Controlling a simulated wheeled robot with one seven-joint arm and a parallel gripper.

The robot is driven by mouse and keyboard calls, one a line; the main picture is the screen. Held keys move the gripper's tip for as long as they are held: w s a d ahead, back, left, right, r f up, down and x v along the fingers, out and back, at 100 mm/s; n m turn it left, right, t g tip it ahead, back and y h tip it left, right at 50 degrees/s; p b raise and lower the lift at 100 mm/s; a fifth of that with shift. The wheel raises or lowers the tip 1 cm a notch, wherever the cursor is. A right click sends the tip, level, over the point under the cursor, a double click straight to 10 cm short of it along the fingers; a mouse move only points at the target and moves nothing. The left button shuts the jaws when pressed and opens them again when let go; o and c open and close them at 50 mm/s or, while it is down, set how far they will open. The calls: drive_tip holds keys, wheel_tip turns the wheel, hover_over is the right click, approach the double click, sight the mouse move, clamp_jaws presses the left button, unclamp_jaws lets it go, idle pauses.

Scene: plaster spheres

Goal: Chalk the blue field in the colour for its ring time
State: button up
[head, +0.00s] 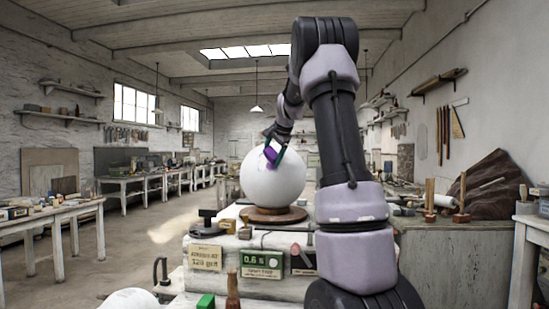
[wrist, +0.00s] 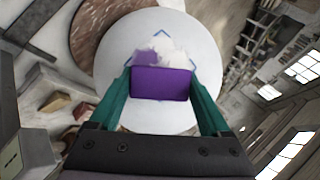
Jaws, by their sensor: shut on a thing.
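My gripper (head: 273,150) is shut on a purple chalk block (wrist: 161,84), held at the upper front of a large white plaster sphere (head: 272,182). The block also shows as a small purple patch in the head view (head: 270,155). In the wrist view, thin blue corner lines (wrist: 162,33) mark a field on the sphere (wrist: 110,65). A smeared purple patch (wrist: 146,60) lies inside, with pale, whitish area beside it. The block hides the field's lower part. Whether the block touches the sphere is unclear.
The sphere rests on a round brown stand (head: 275,215). A green sign (head: 262,264) reads about 0.6, its small print unclear; a cream sign (head: 205,257) stands left of it. Small blocks (wrist: 54,102) lie beside the stand.

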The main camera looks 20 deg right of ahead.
drive_tip(key=shift+w+a+r, duration=0.35)
drive_tip(key=shift+w+r, duration=0.35)
drive_tip(key=shift+w, duration=0.1)
drive_tip(key=shift+s+d+f, duration=0.35)
drive_tip(key=shift+s+f, duration=0.3)
drive_tip(key=shift+s, duration=0.05)
drive_tip(key=shift+s+d+f, duration=0.35)
drive_tip(key=shift+s+f, duration=0.25)
drive_tip(key=shift+s, duration=0.05)
drive_tip(key=shift+w+a+r, duration=0.35)
drive_tip(key=shift+w+r, duration=0.3)
drive_tip(key=shift+w+a+r, duration=0.35)
drive_tip(key=shift+w+r, duration=0.3)
drive_tip(key=shift+s+f, duration=0.25)
drive_tip(key=shift+s, duration=0.95)
